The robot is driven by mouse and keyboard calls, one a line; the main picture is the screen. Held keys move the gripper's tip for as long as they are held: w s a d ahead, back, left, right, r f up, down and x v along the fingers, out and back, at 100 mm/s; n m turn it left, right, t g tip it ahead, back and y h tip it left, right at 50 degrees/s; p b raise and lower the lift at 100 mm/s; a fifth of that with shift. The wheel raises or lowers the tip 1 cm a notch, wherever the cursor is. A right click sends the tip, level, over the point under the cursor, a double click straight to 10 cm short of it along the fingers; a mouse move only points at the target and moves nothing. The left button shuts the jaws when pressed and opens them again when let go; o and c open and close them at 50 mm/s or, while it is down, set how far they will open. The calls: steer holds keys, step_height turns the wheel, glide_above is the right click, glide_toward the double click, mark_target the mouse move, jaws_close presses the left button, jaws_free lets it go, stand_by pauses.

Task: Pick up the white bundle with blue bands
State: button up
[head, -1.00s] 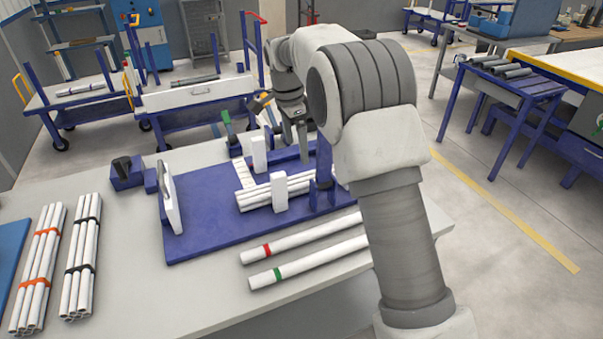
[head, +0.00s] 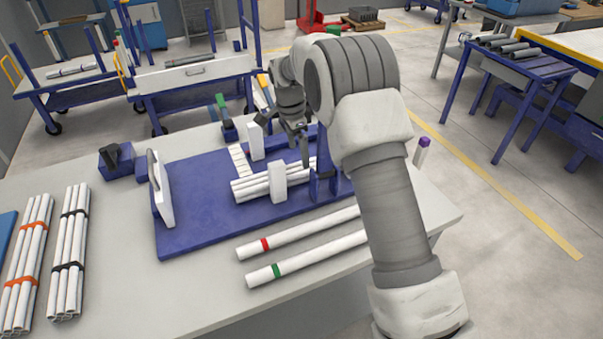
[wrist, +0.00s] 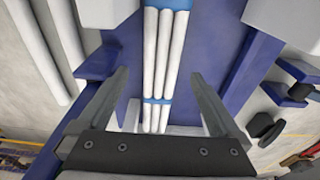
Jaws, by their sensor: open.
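The white bundle with blue bands (wrist: 163,55) lies in the wrist view as several long white pipes side by side, with a blue band near the top edge and another lower down. In the head view the bundle (head: 258,186) rests on the blue fixture board (head: 205,232), partly hidden by a white upright block (head: 278,182). My gripper (wrist: 160,75) is open, with one finger on each side of the bundle as seen from the wrist. In the head view my gripper (head: 300,155) is over the bundle's right end. I cannot tell how high it is above the pipes.
Two loose pipes, one with a red band (head: 300,232) and one with a green band (head: 308,257), lie in front of the board. Bundles with orange bands (head: 27,262) and black bands (head: 68,250) lie at the left. Blue posts (head: 322,172) stand close to my gripper.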

mark_target(301, 166)
steer(key=f, duration=0.5)
steer(key=d+f, duration=0.1)
steer(key=f, duration=0.1)
steer(key=shift+w+f, duration=0.2)
steer(key=shift+w, duration=0.15)
steer(key=shift+r, duration=0.1)
jaws_close()
